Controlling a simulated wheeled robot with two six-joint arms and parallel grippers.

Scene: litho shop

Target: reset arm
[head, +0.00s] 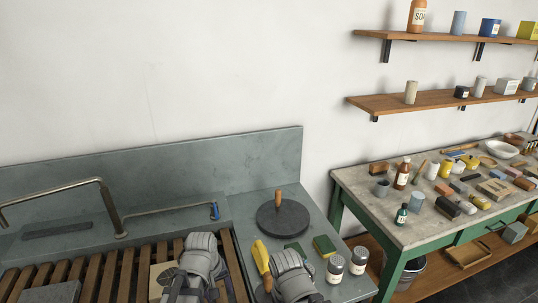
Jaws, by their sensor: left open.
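My left gripper (178,292) is at the bottom of the head view, over the wooden slats of the sink. It is open, and I see nothing held between its fingers; its tips are partly cut off by the frame edge. My right arm shows to the right of it, over the grey stone counter, with its gripper (300,297) at the bottom edge. Its fingers are mostly hidden, so I cannot tell their state.
A bent metal pipe (105,200) rises at left. A cluttered green-legged table (345,180) stands right, below two wall shelves (385,102).

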